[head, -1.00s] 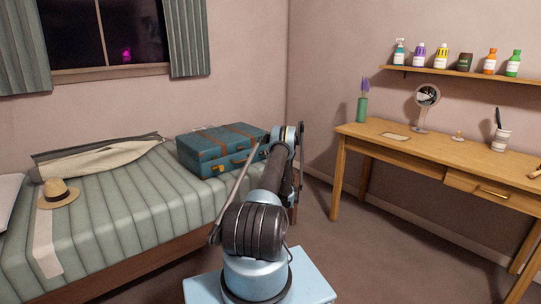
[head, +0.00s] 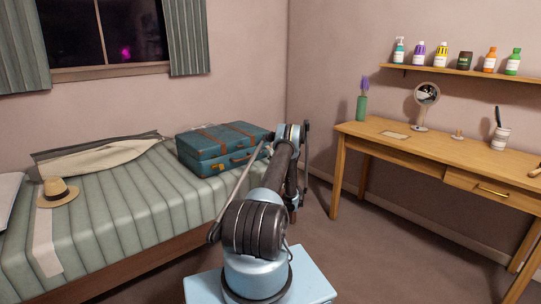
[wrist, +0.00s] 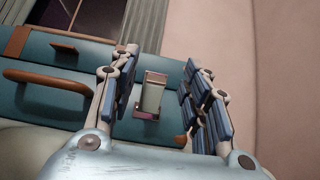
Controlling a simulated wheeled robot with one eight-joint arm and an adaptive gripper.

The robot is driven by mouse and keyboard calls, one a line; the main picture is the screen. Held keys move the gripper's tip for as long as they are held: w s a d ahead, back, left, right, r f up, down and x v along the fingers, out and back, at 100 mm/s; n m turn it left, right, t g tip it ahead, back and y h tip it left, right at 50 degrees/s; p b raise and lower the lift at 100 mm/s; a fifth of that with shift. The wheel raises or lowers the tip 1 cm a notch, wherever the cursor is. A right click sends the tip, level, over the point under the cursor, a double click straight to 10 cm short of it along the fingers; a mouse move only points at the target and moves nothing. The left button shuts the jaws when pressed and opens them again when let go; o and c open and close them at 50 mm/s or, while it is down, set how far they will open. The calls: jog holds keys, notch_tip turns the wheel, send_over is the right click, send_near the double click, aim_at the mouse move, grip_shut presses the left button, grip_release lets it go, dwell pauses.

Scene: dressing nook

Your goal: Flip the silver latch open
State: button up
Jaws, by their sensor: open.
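A teal suitcase with brown straps (head: 205,167) lies closed on the bed at its far right end. In the wrist view its teal front (wrist: 62,102) shows a brown handle (wrist: 45,88) at the left. The silver latch (wrist: 152,93) is on that front, seen between the two fingers of my gripper (wrist: 160,72). My gripper is open and empty, with a finger to each side of the latch. I cannot tell whether the fingers touch the suitcase. In the head view my arm hides the suitcase's right end and the latch.
A striped bed (head: 120,205) holds a straw hat (head: 58,193) and a cream garment (head: 100,157). A wooden desk (head: 440,160) stands at the right with a round mirror (head: 427,94). A shelf of bottles (head: 460,72) hangs above. Open floor lies between bed and desk.

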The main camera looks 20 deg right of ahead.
jog(key=s+d, duration=0.2)
jog(key=s, duration=0.6)
jog(key=shift+d, duration=0.25)
